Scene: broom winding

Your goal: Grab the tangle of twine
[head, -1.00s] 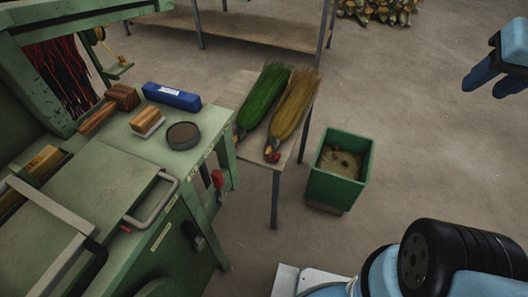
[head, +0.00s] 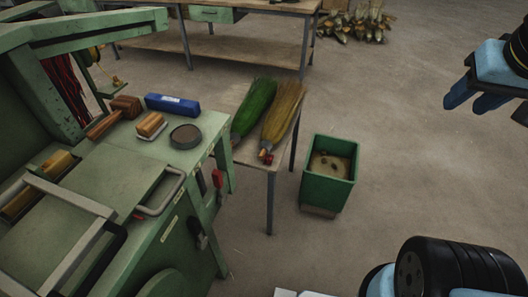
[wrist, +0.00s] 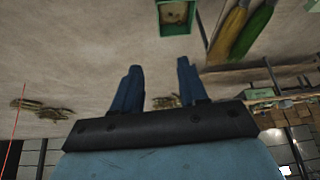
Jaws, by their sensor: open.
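My gripper (head: 484,106) is at the upper right of the head view, up in the air and well to the right of the work area. In the wrist view my gripper (wrist: 159,68) shows two blue fingers apart with nothing between them. I cannot clearly make out a tangle of twine in any view. The green bin (head: 325,188) on the floor holds some tan and dark matter, too small to identify; the bin also shows at the top of the wrist view (wrist: 176,28).
A green machine (head: 125,190) with blocks, a blue box (head: 172,102) and a round dish (head: 185,136) stands left. A small table holds a green broom head (head: 255,106) and a yellow one (head: 281,115). A workbench (head: 235,50) stands behind. Floor right of the bin is clear.

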